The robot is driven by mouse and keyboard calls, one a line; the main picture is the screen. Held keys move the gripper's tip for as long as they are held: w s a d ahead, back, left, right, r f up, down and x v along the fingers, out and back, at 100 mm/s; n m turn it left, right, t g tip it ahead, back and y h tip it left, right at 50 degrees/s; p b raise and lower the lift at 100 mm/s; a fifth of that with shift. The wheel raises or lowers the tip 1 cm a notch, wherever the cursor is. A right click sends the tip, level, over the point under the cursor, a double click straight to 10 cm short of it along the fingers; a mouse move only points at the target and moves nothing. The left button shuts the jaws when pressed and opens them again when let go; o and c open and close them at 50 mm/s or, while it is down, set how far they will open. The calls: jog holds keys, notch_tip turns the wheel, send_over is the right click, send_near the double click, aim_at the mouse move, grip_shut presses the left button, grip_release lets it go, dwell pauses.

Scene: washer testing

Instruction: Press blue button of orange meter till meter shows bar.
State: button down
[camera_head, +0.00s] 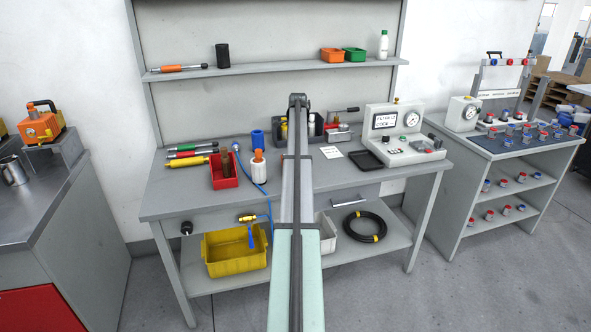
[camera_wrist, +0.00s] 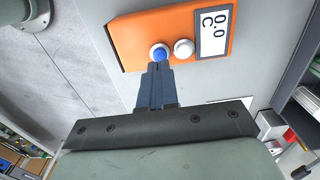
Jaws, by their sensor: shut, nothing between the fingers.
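The orange meter (camera_wrist: 133,42) shows at the top of the wrist view. It has a blue button (camera_wrist: 159,52), a white button (camera_wrist: 184,48) beside it, and a white display (camera_wrist: 211,31) that reads "0.0" and "C", turned sideways. My gripper (camera_wrist: 159,66) is shut and empty, with its fingertips right at the lower edge of the blue button. I cannot tell whether they touch the button or press it. In the head view my arm runs up the middle; the fingertips cannot be made out there, nor can I pick out this meter.
The workbench (camera_head: 190,203) holds a red bin (camera_head: 222,178) with tools, a white bottle with an orange cap (camera_head: 258,168) and a gauge unit (camera_head: 392,125). A yellow bin (camera_head: 235,254) is on the lower shelf. A second bench (camera_head: 445,190) with small parts stands to the right.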

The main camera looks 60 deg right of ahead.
jog(key=shift+f, duration=1.6)
dwell(0.5)
jog(key=shift+r, duration=3.5)
jog(key=shift+r, duration=0.1)
notch_tip(320, 180, up, 6)
jog(key=shift+f, duration=0.1)
